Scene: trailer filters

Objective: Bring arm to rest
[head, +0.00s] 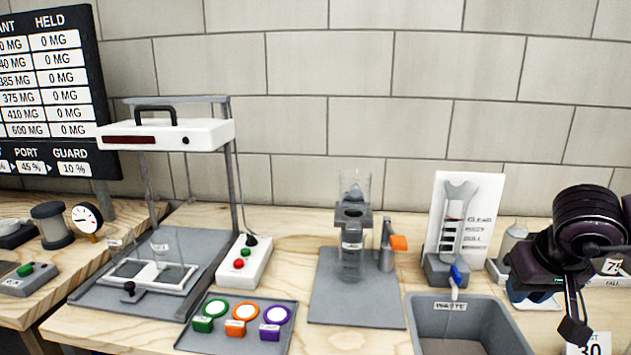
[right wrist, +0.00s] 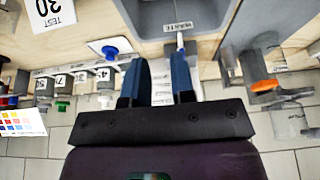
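My right arm comes in at the right edge of the head view, dark and jointed. Its right gripper (head: 573,322) hangs above the bench, right of the grey waste bin. In the right wrist view the two blue-grey fingers of the right gripper (right wrist: 160,62) stand apart with nothing held between them. My left arm and gripper are not in view.
The grey waste bin (head: 472,309) stands left of the right gripper. A measuring cylinder (head: 452,225) with a blue tap is behind the bin. Numbered cards and small fittings lie close around the arm. A glass filter stand (head: 351,262) is further left.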

